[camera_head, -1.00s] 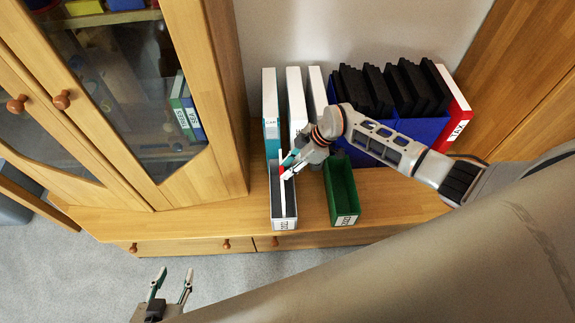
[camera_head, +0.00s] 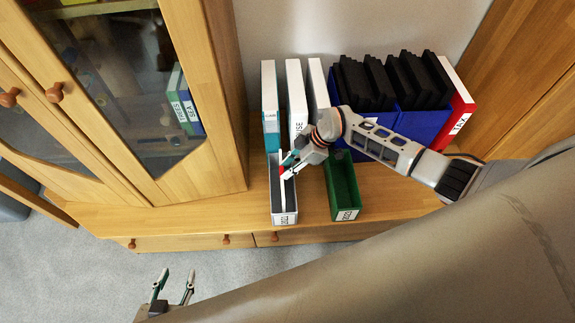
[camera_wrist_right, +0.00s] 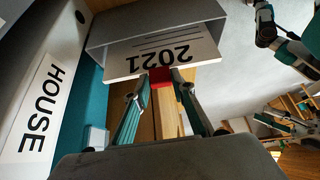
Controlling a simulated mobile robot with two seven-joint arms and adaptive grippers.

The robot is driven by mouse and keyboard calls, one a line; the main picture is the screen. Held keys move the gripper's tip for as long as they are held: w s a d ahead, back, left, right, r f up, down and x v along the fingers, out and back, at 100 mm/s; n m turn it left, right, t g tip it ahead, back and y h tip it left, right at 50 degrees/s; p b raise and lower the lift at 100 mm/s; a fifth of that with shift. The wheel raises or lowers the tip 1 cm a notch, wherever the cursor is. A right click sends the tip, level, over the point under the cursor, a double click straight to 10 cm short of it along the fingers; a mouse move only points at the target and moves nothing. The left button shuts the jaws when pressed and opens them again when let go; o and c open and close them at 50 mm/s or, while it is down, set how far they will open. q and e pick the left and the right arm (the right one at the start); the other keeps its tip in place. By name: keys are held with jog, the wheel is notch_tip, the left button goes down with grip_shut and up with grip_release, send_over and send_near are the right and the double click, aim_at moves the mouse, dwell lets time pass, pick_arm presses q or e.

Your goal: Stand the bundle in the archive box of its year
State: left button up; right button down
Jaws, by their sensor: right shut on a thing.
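The bundle (camera_head: 283,194) is a thin white stack with a red band; in the right wrist view its white face (camera_wrist_right: 165,57) reads 2021, upside down. My right gripper (camera_head: 286,171) is shut on it at the red band. The bundle stands on edge within the outline of the grey archive box (camera_head: 284,219); whether it touches the floor is hidden. The box's front label looks like 2021 but is small. The grey box also shows in the right wrist view (camera_wrist_right: 110,32). A green archive box (camera_head: 346,214) stands to its right, empty. My left gripper (camera_head: 173,287) is open and empty, low at the left.
White binders (camera_head: 296,92) stand behind the boxes. Blue holders with black files (camera_head: 425,122) and a red binder (camera_head: 459,105) stand at the back right. A glass-door cabinet (camera_head: 205,95) rises at the left. The wooden top right of the green box (camera_head: 398,200) is clear.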

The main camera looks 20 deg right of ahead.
pick_arm(q)
jog(key=shift+s+f, duration=0.15)
jog(key=shift+f, duration=0.15)
pick_arm(e)
jog(key=shift+f, duration=0.45)
jog(key=c, duration=1.6)
grip_release()
jog(key=o, duration=0.5)
